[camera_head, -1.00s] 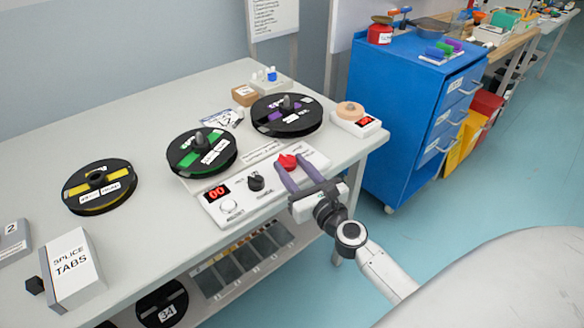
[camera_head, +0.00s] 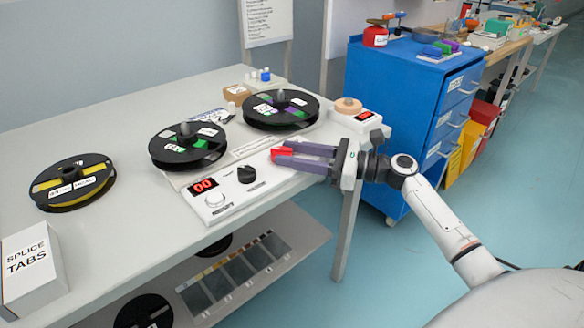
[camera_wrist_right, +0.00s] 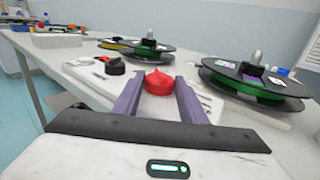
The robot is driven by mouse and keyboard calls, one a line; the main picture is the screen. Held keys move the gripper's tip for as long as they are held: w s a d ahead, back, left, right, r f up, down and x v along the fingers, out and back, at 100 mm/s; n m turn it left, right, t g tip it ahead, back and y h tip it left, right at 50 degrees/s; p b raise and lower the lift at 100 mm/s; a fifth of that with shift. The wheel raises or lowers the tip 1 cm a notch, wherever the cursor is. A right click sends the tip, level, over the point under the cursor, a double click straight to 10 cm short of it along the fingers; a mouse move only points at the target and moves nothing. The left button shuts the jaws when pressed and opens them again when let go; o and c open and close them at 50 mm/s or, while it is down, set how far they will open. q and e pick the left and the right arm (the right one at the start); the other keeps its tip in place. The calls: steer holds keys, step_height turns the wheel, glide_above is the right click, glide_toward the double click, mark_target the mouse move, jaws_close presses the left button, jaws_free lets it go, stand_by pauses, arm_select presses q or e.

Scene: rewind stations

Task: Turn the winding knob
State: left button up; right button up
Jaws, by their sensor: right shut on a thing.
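A red knob (camera_head: 283,152) sits on the white control panel (camera_head: 226,207) at the table's front edge. My right gripper (camera_head: 283,154) comes in from the right, low over the panel, and is shut on the red knob. In the right wrist view the red knob (camera_wrist_right: 158,82) stands between the two purple fingers. A black knob (camera_head: 248,175) and a white button (camera_head: 216,201) are to its left, beside a red display reading 00 (camera_head: 204,185). A green-marked reel (camera_head: 188,146) and a purple-marked reel (camera_head: 281,110) lie behind the panel. My left gripper is not in view.
A yellow-marked reel (camera_head: 74,183) and a splice tabs box (camera_head: 32,267) are at the table's left. A small device with a tan disc (camera_head: 348,106) is at the right corner. A blue drawer cabinet (camera_head: 400,110) stands beyond. Floor is clear at right.

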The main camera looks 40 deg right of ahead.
steer(key=shift+w+d+n+g+y+b, duration=0.1)
steer(key=shift+d+n+g+y+b, duration=0.05)
steer(key=shift+n+g+y+b, duration=0.5)
steer(key=shift+w+d+n+g+y+b, duration=0.1)
steer(key=shift+n+g+y+b, duration=0.3)
steer(key=shift+n+g+y, duration=0.25)
steer(key=o, duration=1.1)
steer(key=shift+a, duration=0.1)
steer(key=shift+c, duration=0.2)
steer(key=v, duration=1)
steer(key=shift+d, duration=0.25)
steer(key=shift+s+f, duration=0.1)
steer(key=shift+f, duration=0.05)
